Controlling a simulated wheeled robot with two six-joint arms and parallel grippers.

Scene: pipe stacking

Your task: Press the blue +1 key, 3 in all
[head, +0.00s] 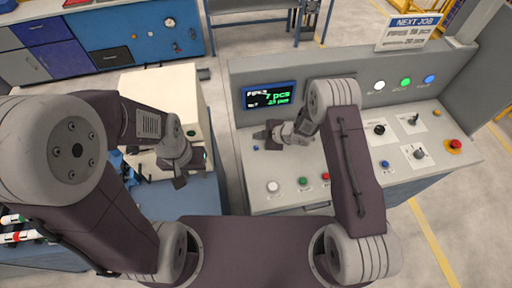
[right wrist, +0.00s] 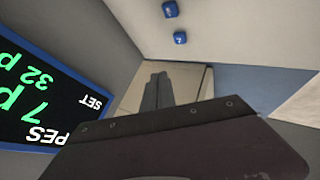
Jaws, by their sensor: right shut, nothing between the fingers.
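Two small blue keys show in the right wrist view, one (right wrist: 170,9) near the top edge and one (right wrist: 180,38) just below it. Their labels are too small to read, so I cannot tell which is +1. In the head view one blue key (head: 256,148) shows at the panel's left end. My right gripper (head: 262,134) is shut and empty, close to that key; its fingers (right wrist: 157,92) appear apart from both keys in the wrist view. The display (head: 269,96) reads 7 pcs, with a smaller line below. My left gripper (head: 180,181) hangs over the left bench, its jaws unclear.
The grey control panel (head: 240,185) also carries white (head: 273,187), green (head: 302,181) and red (head: 326,177) buttons, switches and a red stop button (head: 455,143). A NEXT JOB sign (head: 412,28) stands behind. A cream box (head: 160,85) stands left of the panel.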

